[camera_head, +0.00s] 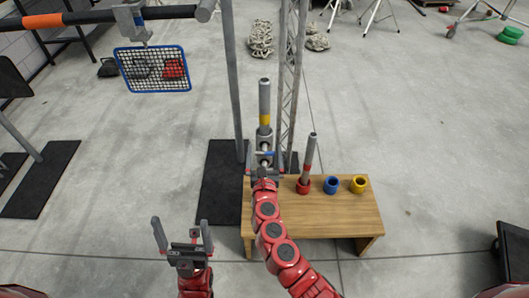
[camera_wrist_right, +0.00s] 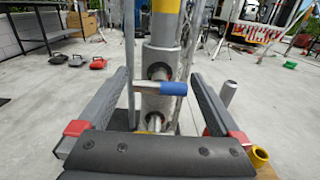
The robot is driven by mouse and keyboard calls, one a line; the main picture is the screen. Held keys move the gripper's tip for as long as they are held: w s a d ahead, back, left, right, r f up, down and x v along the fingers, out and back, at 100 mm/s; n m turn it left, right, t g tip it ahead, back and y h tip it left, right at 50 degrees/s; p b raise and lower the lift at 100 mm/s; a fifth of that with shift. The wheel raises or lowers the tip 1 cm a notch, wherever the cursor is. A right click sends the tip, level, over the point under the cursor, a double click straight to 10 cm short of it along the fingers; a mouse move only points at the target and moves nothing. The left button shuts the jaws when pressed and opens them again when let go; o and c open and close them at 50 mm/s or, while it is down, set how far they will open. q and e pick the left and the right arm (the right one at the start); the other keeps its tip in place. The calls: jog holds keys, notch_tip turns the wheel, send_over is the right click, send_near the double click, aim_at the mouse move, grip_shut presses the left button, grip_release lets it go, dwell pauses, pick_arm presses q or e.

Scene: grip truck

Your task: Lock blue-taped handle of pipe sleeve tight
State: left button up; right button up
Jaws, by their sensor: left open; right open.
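The grey pipe sleeve (camera_head: 264,144) stands upright around a pipe with a yellow band (camera_head: 264,119). In the right wrist view the sleeve (camera_wrist_right: 157,112) is large and central, and its blue-taped handle (camera_wrist_right: 172,88) sticks out to the right, roughly level. The handle also shows as a small blue mark in the head view (camera_head: 263,153). My right gripper (camera_wrist_right: 160,76) is open, with one finger on each side of the sleeve and handle in that view; I see no clear contact. My left gripper (camera_head: 180,225) is open and empty, left of the wooden table.
The wooden table (camera_head: 325,217) holds a red cup (camera_head: 303,187) with a leaning pipe, a blue cup (camera_head: 331,184) and a yellow cup (camera_head: 359,184). A lattice truss (camera_head: 292,80) rises behind the sleeve.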

jog(key=shift+w, duration=0.2)
jog(key=shift+c, duration=0.3)
jog(key=c, duration=1.2)
jog(key=shift+c, duration=0.2)
